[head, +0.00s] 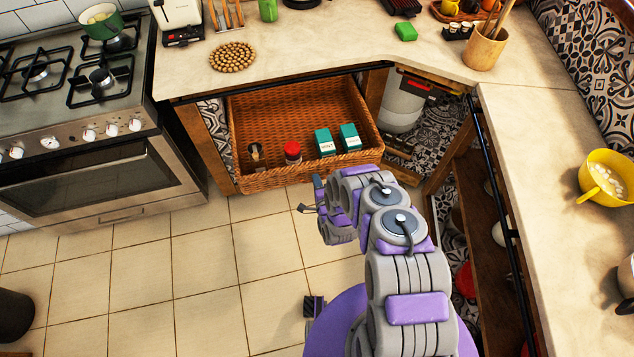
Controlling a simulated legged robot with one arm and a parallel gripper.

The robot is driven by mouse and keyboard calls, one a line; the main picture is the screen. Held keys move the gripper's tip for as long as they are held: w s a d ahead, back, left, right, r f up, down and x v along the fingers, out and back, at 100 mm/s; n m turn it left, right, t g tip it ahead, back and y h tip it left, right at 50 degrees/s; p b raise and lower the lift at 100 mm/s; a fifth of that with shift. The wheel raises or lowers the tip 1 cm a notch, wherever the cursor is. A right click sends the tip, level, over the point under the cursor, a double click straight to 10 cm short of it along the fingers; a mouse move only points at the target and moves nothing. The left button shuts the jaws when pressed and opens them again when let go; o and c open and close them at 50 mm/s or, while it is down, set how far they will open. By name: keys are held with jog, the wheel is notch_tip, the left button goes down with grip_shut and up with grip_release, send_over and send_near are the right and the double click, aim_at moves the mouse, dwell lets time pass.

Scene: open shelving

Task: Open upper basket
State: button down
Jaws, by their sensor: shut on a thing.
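The upper basket (262,180) is brown wicker and sits under the countertop in the head view. It is drawn out, so its inside shows. A red-topped jar (292,153), two teal boxes (325,142) (350,138) and a small dark item with a tan top (256,151) stand in it.
The oven (90,185) stands to the left. The right counter (545,150) with a dark rail (500,205) lies close to my arm. A grey cylinder (403,100) stands right of the basket. The tiled floor (200,265) is clear in front of the oven.

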jog(key=shift+s+d+f, duration=0.1)
jog(key=shift+s+f, duration=0.05)
jog(key=shift+f, duration=0.05)
jog(key=c, duration=1.4)
grip_release()
jog(key=shift+o, duration=1.3)
jog(key=shift+r, duration=0.1)
